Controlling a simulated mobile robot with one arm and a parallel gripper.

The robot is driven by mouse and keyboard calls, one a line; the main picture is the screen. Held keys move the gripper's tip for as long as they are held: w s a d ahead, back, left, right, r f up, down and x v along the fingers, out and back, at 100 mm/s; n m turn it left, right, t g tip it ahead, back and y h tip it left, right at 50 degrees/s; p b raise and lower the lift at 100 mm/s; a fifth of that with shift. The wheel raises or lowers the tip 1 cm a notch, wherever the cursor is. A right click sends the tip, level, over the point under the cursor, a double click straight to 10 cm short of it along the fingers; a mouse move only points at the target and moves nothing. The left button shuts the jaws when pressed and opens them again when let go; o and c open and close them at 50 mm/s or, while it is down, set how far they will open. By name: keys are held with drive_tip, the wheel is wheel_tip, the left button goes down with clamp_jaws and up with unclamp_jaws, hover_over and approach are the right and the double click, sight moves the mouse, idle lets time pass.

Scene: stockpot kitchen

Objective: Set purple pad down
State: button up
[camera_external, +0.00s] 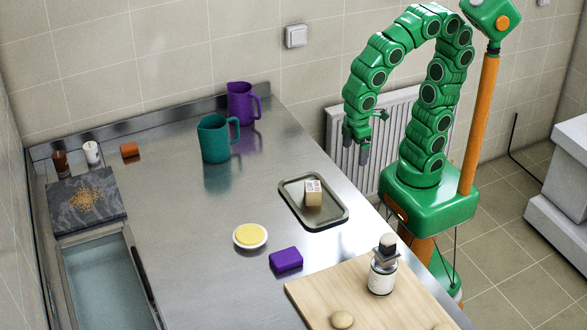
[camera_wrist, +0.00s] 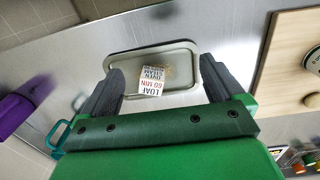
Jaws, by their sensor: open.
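The purple pad (camera_external: 286,259) is a small block lying flat on the steel counter (camera_external: 205,280), beside the wooden board. My gripper (camera_external: 363,147) hangs at the end of the curled green arm, past the counter's right edge and well away from the pad. In the wrist view my gripper (camera_wrist: 161,68) has its two dark fingers spread wide with nothing between them. Beyond the fingers, the wrist view shows a tray (camera_wrist: 190,94) with a labelled box (camera_wrist: 153,80). I cannot see the pad in the wrist view.
In the external view the tray (camera_external: 339,219) holds the box (camera_external: 313,193). A yellow-topped white dish (camera_external: 250,236) sits near the pad. The wooden board (camera_external: 320,296) carries a bottle (camera_external: 382,272). Teal (camera_external: 214,142) and purple (camera_external: 240,103) jugs stand farther back.

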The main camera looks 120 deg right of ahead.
drive_tip(key=s+d+g, duration=0.1)
drive_tip(key=s+d, duration=0.1)
drive_tip(key=s, duration=1.1)
drive_tip(key=shift+s+g, duration=0.15)
drive_tip(key=shift+g, duration=0.15)
drive_tip(key=shift+f, duration=0.1)
